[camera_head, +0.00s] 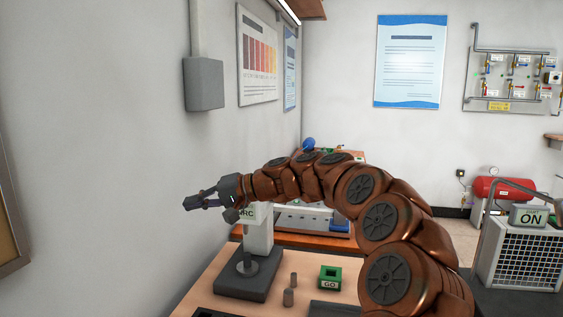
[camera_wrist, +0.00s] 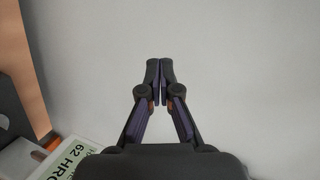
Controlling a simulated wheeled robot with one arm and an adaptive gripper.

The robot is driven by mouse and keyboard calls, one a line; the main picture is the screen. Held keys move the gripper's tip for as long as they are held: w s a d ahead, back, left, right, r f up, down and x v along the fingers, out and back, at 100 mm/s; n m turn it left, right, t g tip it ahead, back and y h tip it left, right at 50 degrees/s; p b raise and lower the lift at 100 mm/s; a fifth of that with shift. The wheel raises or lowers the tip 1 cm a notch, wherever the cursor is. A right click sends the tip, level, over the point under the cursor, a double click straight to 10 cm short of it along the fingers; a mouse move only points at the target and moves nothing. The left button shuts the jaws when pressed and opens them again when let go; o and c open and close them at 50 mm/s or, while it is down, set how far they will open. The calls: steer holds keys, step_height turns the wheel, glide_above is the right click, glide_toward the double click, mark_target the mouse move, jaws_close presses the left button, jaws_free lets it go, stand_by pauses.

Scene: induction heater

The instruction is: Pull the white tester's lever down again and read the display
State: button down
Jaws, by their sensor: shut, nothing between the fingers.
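The white tester (camera_head: 259,238) stands on a dark base on the bench, its upper part mostly hidden behind my wrist. A display (camera_head: 247,213) on it shows only "HRC" in the head view. I cannot clearly make out the lever; a dark knob-like part shows just under my wrist. My gripper (camera_head: 187,204) is shut and empty, pointing left beyond the tester near the wall. It also shows shut in the wrist view (camera_wrist: 160,65).
A grey wall box (camera_head: 204,83) hangs above my gripper. A unit marked "ON" (camera_head: 528,216) is at the right.

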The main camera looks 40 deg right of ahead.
steer(key=w+d+r+m+t+h, duration=0.1)
steer(key=w+d+m+t, duration=0.15)
steer(key=d, duration=0.55)
steer(key=w+d+r+m+t+h, duration=0.1)
steer(key=w+d+t, duration=0.2)
steer(key=d, duration=0.5)
steer(key=s+d+m+t+h+p, duration=0.15)
steer(key=d+m+t+h, duration=0.3)
steer(key=d, duration=1.75)
steer(key=w+a+p, duration=0.5)
steer(key=w, duration=0.2)
steer(key=shift+w+a+h, duration=0.15)
steer(key=shift+a+h, duration=0.1)
steer(key=shift+h, duration=0.2)
steer(key=shift+a+f+b, duration=0.1)
steer(key=shift+f+b, duration=0.05)
steer(key=shift+b, duration=0.2)
